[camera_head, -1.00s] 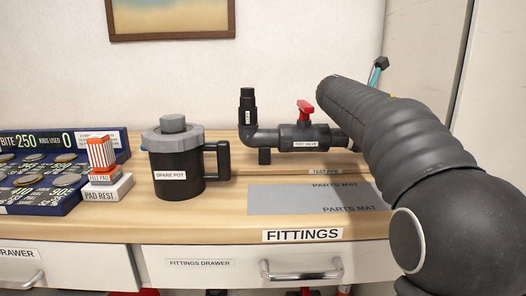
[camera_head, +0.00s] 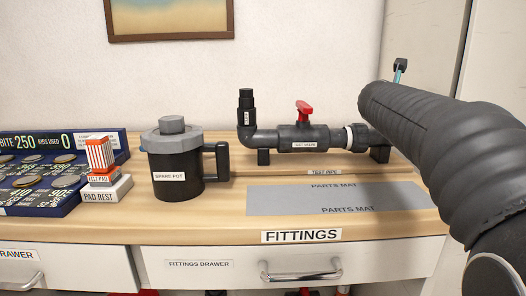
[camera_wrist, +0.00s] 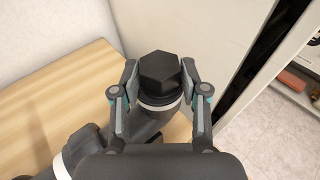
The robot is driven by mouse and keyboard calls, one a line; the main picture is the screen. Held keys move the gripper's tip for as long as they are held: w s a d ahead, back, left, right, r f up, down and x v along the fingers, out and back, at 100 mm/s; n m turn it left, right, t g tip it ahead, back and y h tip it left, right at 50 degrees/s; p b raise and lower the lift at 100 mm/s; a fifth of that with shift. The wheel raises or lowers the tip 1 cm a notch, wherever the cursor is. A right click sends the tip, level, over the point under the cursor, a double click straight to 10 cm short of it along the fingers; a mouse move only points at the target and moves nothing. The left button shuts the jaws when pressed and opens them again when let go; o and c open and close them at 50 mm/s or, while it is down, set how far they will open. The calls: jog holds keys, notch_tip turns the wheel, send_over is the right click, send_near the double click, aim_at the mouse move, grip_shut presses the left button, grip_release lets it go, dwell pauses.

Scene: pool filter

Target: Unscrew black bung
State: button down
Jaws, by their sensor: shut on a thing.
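The black bung (camera_wrist: 161,75) has a hexagonal head and shows in the middle of the wrist view. My gripper (camera_wrist: 160,67) is shut on it, with one finger on each side of the head. A pale ring (camera_wrist: 158,103) and dark pipework (camera_wrist: 150,127) show just below the bung. I cannot tell whether its thread is still engaged. In the head view my arm hides the bung and most of the gripper; only a small teal part shows above the arm. The black test pipe (camera_head: 263,136) runs along the bench, with a red-handled test valve (camera_head: 304,138).
A spare pot (camera_head: 175,168) stands on the bench (camera_head: 225,220) left of the pipe. The grey parts mat (camera_head: 300,201) is bare. A pad rest (camera_head: 107,188) and a blue coin board (camera_head: 40,180) lie further left. A pale cabinet wall (camera_wrist: 225,45) stands close beside the gripper.

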jog(key=shift+w+a+r, duration=0.1)
jog(key=shift+a+r, duration=0.05)
dwell(0.5)
jog(key=shift+r, duration=0.3)
jog(key=shift+r, duration=0.65)
jog(key=shift+r, duration=1.9)
